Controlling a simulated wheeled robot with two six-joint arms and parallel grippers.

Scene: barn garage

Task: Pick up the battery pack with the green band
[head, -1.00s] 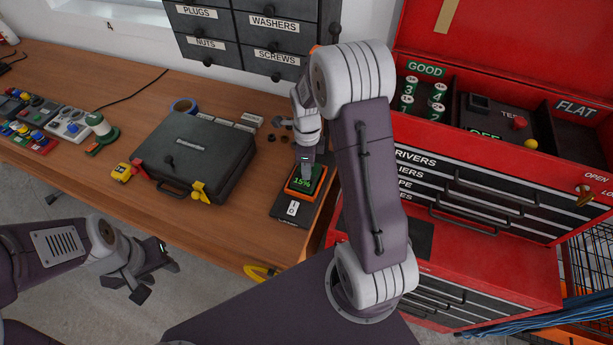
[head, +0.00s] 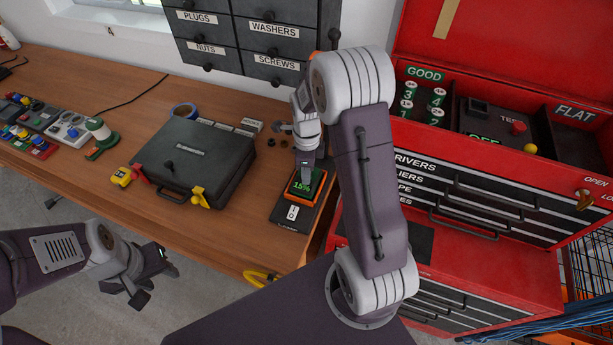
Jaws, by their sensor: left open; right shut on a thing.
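My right gripper (head: 306,171) points down at the front right of the workbench. Its narrow fingers are shut at the far edge of an orange-edged block (head: 291,193) with a green "15%" display. The block sits on a dark flat base (head: 290,224) with a white label. The fingers hide part of the block, and I cannot make out a green band on it. My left gripper (head: 148,280) is open and empty, off the bench's front edge at the lower left. Several white-topped cells (head: 438,94) with green number labels stand in the GOOD compartment.
A black case (head: 195,160) lies on the workbench (head: 240,233), with blue tape (head: 183,109) behind it. Labelled drawers (head: 270,45) stand at the back. A red tool chest (head: 480,262) is at the right, close to my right arm. Button boxes (head: 70,130) are at the left.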

